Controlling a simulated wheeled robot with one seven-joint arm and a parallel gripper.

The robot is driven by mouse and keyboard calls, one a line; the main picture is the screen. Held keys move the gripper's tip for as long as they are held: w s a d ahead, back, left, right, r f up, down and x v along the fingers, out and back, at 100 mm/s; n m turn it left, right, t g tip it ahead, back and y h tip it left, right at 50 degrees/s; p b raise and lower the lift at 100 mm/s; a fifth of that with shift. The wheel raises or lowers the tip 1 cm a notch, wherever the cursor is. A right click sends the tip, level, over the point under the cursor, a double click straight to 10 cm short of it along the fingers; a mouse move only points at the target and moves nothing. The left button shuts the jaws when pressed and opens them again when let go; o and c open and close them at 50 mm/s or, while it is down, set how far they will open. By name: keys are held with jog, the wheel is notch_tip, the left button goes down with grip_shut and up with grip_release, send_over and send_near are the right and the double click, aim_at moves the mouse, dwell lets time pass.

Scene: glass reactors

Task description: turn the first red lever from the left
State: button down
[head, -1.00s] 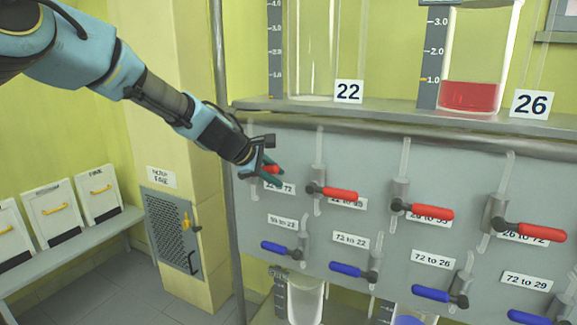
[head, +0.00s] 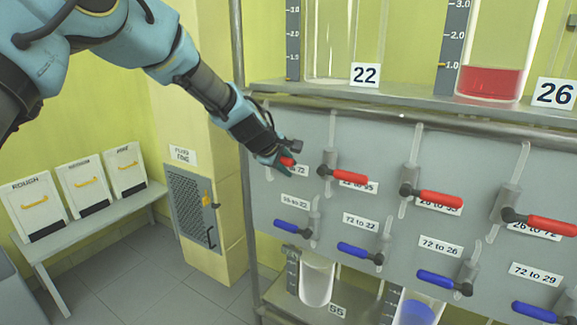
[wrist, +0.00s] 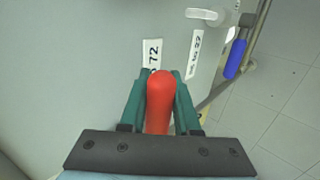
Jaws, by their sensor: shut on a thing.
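The first red lever from the left (head: 288,161) is mostly hidden behind my gripper (head: 285,165) in the head view; only its red end shows. In the wrist view this red lever (wrist: 160,98) lies between the two green fingers of my gripper (wrist: 160,88), which are shut on it. A label ending in 72 (wrist: 152,56) is just beyond the lever's tip. The other red levers (head: 350,175) stand in a row to the right, pointing right, apart from my gripper.
Blue levers (head: 292,228) form a row below on the grey panel (head: 400,150). A shelf (head: 400,100) with glass vessels, one holding red liquid (head: 490,82), is above. A bench (head: 90,225) with white boxes stands at the left.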

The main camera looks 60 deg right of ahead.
jog(key=c, duration=0.9)
grip_release()
jog(key=shift+f, duration=0.1)
jog(key=b+v, duration=0.3)
jog(key=v, duration=0.8)
